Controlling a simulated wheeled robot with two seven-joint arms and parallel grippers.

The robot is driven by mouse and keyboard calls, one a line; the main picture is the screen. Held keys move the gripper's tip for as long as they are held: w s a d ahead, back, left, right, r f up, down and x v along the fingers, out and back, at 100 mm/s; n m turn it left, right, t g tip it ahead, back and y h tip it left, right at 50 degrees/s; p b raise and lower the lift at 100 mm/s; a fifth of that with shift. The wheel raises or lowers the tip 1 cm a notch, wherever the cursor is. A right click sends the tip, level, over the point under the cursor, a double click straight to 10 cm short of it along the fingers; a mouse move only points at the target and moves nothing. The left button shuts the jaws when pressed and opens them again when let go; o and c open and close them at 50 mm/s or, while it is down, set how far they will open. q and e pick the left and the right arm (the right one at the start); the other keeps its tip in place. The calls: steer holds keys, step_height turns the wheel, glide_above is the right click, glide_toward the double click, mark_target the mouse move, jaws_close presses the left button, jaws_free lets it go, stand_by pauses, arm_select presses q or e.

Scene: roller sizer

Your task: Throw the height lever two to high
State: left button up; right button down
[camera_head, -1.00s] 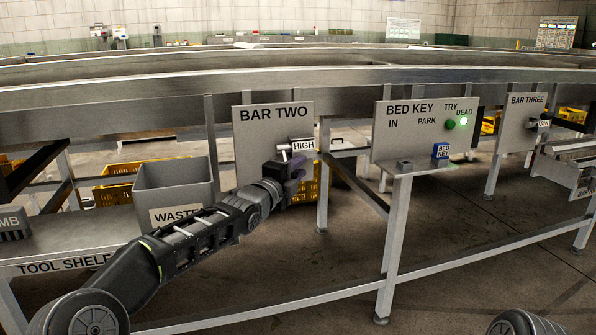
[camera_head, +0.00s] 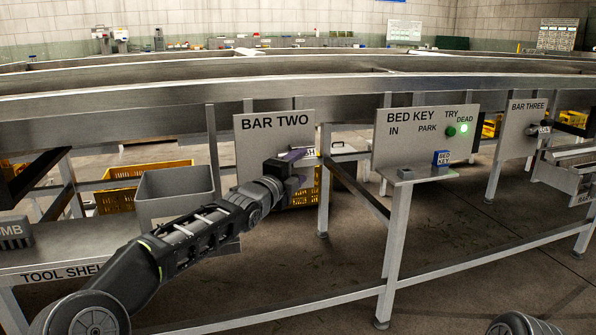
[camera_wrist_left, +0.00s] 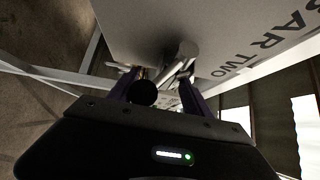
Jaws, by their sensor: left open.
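The grey BAR TWO plate (camera_head: 262,145) stands left of centre under the rail. My left gripper (camera_head: 302,166) is at the plate's right side and covers most of the lever and the HIGH tag (camera_head: 309,152). In the left wrist view a pale metal lever shaft (camera_wrist_left: 182,62) comes off the plate and reaches between the two purple-padded fingers of my left gripper (camera_wrist_left: 160,88). A dark round knob (camera_wrist_left: 144,93) shows by the left finger. The fingers are apart; I cannot tell whether they touch the lever. My right gripper is out of view.
A grey waste bin (camera_head: 175,190) and the tool shelf (camera_head: 75,245) lie left, under my left arm. The BED KEY panel (camera_head: 425,133) and BAR THREE plate (camera_head: 520,128) stand to the right. A yellow crate (camera_head: 115,190) sits behind the bin.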

arm_select(q)
step_height(320, 180, up, 8)
steer(key=p, duration=0.3)
steer(key=shift+a+f, duration=0.1)
steer(key=shift+f, duration=0.05)
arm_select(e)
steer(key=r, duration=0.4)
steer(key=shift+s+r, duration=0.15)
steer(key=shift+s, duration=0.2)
